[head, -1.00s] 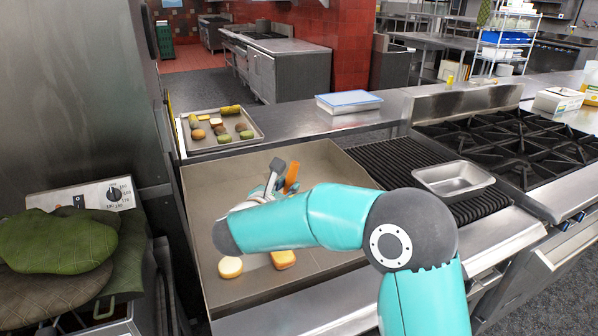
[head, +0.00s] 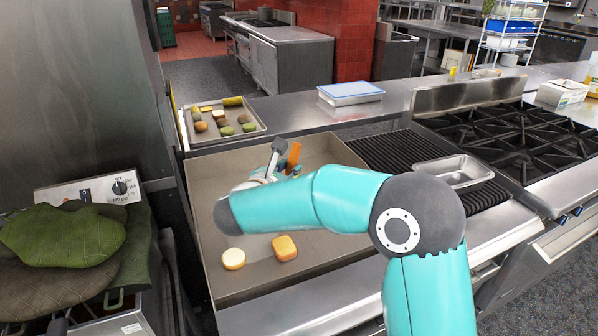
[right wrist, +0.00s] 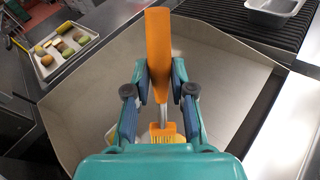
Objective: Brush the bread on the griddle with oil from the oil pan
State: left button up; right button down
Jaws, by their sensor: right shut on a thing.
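My right gripper (right wrist: 160,92) is shut on the brush, with a finger on each side of its orange handle (right wrist: 158,45). The brush's metal shank and orange head (right wrist: 163,132) point down toward the griddle. In the head view the handle (head: 294,157) sticks up behind my right arm. A round pale bread piece (head: 234,259) and a square golden one (head: 285,248) lie on the griddle (head: 330,255). In the right wrist view yellow bread (right wrist: 150,139) shows partly behind the brush head; contact cannot be told. The metal oil pan (head: 440,168) sits on the ribbed grill. My left gripper is not in view.
A tray of food pieces (head: 191,143) stands behind the griddle. A blue-lidded container (head: 350,93) is on the back counter. A gas stove (head: 520,135) is to the right, green mitts (head: 62,240) to the left. The griddle's middle is bare.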

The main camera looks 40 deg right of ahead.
notch_tip(320, 180, up, 8)
jog(key=p, duration=0.5)
jog(key=shift+p, duration=0.3)
dwell(0.7)
